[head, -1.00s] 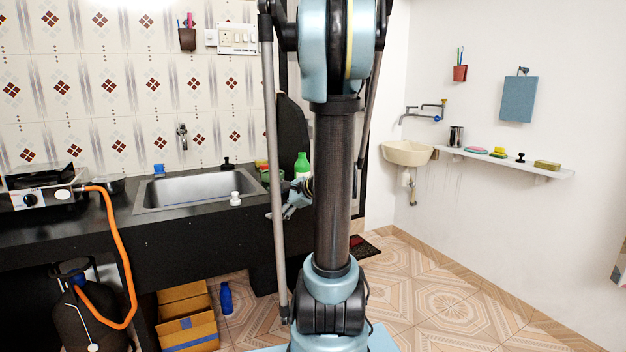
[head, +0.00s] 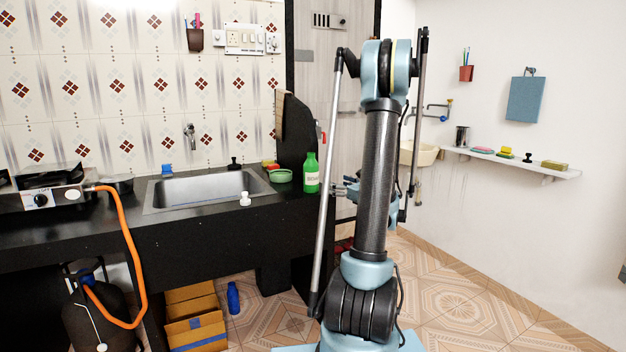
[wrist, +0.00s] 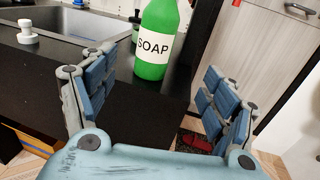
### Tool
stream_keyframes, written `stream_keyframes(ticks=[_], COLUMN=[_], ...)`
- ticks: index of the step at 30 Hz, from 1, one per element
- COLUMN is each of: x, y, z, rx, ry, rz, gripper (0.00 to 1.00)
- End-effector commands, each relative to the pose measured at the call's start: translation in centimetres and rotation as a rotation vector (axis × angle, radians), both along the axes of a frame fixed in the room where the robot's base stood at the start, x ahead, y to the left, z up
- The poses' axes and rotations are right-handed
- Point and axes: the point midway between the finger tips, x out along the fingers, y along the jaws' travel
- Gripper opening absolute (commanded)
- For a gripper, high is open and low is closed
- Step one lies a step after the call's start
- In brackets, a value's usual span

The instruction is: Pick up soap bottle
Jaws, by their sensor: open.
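The green soap bottle (head: 311,174) stands upright at the right end of the black counter, to the right of the sink. In the wrist view the bottle (wrist: 155,55) shows its white SOAP label, with its top cut off by the frame edge. My gripper (wrist: 155,95) is open and empty, its two blue-padded fingers spread wide. The bottle stands beyond the fingers, nearer the left one, and does not appear to be between the pads. In the head view my gripper (head: 348,190) is partly hidden behind my arm, just right of the bottle.
The sink (head: 205,190) lies left of the bottle. A green bowl (head: 281,176) stands close beside the bottle, and a small white item (head: 245,199) sits on the counter's front edge. A black upright panel (head: 296,135) rises behind. Open tiled floor (head: 460,290) lies to the right.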

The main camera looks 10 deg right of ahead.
Motion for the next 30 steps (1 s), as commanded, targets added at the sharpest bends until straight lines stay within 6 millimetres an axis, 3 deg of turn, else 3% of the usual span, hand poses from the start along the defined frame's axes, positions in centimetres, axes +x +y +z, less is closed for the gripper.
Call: stream_keyframes(ticks=[18,30], x=[8.7,10.7], y=[5.5,6.8], z=[0.0,0.0], rx=[-0.004,-0.004], ry=[0.000,0.000], rz=[0.007,0.006], gripper=[0.79,0.79])
